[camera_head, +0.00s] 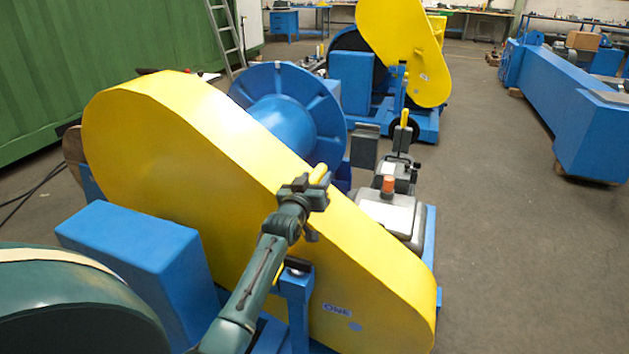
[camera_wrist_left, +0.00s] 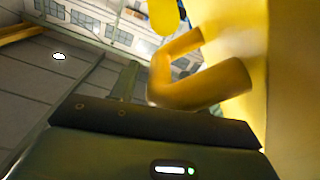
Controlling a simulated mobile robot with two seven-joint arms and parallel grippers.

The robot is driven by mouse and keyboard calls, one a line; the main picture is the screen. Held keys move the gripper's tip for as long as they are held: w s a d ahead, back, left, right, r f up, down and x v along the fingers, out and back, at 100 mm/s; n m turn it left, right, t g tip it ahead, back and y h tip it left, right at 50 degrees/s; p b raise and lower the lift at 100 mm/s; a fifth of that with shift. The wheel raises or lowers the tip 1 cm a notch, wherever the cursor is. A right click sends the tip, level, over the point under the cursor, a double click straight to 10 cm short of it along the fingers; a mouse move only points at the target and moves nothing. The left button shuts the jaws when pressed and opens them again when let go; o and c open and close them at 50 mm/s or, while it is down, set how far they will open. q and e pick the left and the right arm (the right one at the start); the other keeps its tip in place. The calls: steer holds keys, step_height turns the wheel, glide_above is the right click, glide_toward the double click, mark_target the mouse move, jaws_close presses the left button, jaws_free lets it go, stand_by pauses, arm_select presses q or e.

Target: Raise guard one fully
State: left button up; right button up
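Guard one (camera_head: 190,130) is a long yellow cover with a "ONE" label near its low front end. It lies slanting down over its blue machine in the head view. Its yellow handle (camera_head: 319,172) stands out from its upper edge, and the bent bar of the handle (camera_wrist_left: 205,85) shows close up in the left wrist view. My left gripper (camera_head: 307,190) is at this handle, right beside the guard. The handle lies just ahead of the gripper's dark palm edge. The fingers are partly hidden, so I cannot tell whether they close on it. My right gripper is not in view.
A blue post (camera_head: 297,305) and a blue box (camera_head: 140,250) stand beside the guard. A blue drum (camera_head: 285,115) is behind it. A second yellow guard (camera_head: 405,45) stands tilted up at the back. A blue beam (camera_head: 570,110) is at the right, with open floor (camera_head: 510,250) before it.

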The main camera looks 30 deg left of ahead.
arm_select(q)
jaws_close()
stand_by(0.3)
steer(key=shift+r, duration=0.1)
